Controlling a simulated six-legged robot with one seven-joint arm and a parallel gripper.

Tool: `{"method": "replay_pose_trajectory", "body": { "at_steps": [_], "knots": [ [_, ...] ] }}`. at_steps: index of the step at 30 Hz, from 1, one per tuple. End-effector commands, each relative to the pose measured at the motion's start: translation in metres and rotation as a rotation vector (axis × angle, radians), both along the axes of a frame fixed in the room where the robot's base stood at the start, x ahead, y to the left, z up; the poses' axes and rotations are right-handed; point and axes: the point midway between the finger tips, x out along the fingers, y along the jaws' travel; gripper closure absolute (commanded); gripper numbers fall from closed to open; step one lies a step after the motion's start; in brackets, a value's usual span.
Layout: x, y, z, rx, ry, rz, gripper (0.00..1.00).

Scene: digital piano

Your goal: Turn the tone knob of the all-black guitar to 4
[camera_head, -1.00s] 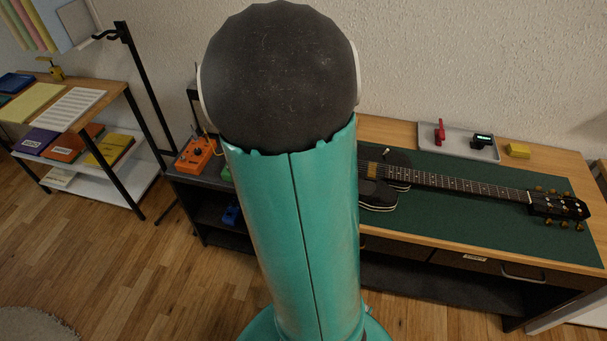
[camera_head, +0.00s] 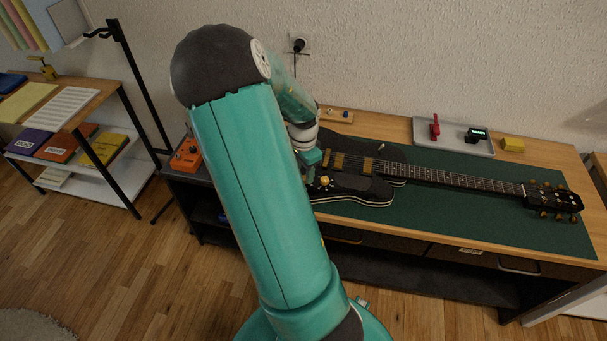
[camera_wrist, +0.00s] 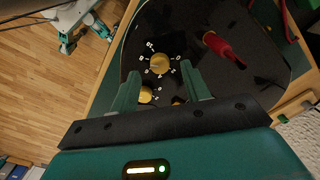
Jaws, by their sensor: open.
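The black guitar (camera_head: 352,184) with gold hardware lies on a green mat, neck to the right. In the wrist view its glossy black body (camera_wrist: 180,25) fills the upper middle. A gold knob (camera_wrist: 157,63) ringed by white numbers sits just beyond my fingertips. A second gold knob (camera_wrist: 145,95) shows between the fingers, and a third is mostly hidden near the right finger. I cannot read the pointer setting or tell which is the tone knob. My gripper (camera_wrist: 161,78) is open, its fingers apart over the guitar with nothing held.
In the head view, a grey tray (camera_head: 453,138) with a red item and a small device lies behind the neck, beside a yellow block (camera_head: 513,145). An orange pedal (camera_head: 187,155) sits left.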

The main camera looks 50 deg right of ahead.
Motion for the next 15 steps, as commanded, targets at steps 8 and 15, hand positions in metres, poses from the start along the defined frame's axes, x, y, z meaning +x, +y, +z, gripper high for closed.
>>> {"method": "replay_pose_trajectory", "body": {
  "at_steps": [8,15],
  "knots": [
    [0.0,0.0,-0.025,0.001,0.0,0.0,0.53],
    [0.0,0.0,-0.025,0.0,-0.001,0.0,0.53]
  ]
}}
